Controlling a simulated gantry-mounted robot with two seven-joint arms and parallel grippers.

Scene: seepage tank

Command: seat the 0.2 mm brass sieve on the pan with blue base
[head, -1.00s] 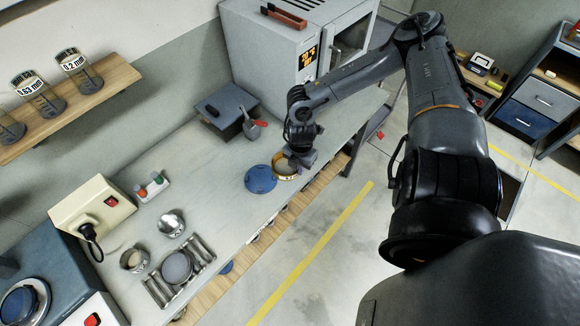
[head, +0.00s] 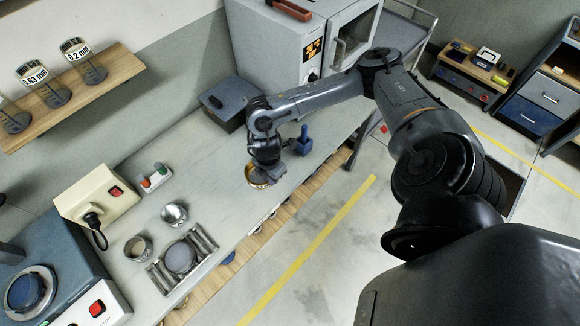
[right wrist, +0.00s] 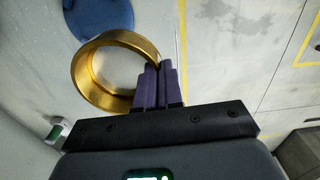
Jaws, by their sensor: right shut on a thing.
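The brass sieve (head: 257,181), a shiny gold ring, is in my right gripper (head: 279,176). In the right wrist view, the purple fingers (right wrist: 158,72) are shut on the wall of the sieve (right wrist: 86,86) at its right side. No size mark on the ring is readable. A round blue thing, which looks like the pan with blue base (right wrist: 98,14), lies just beyond the ring at the top of that view, partly cut off. In the head view it is hidden behind my right arm and gripper. My left gripper is not in view.
A blue upright object (head: 304,141) stands right of the gripper near the bench edge. A rack (head: 182,258), metal cups (head: 174,215) and a beige socket box (head: 97,207) occupy the lower left. An oven (head: 290,45) stands behind. Bench (head: 205,170) left of the gripper is clear.

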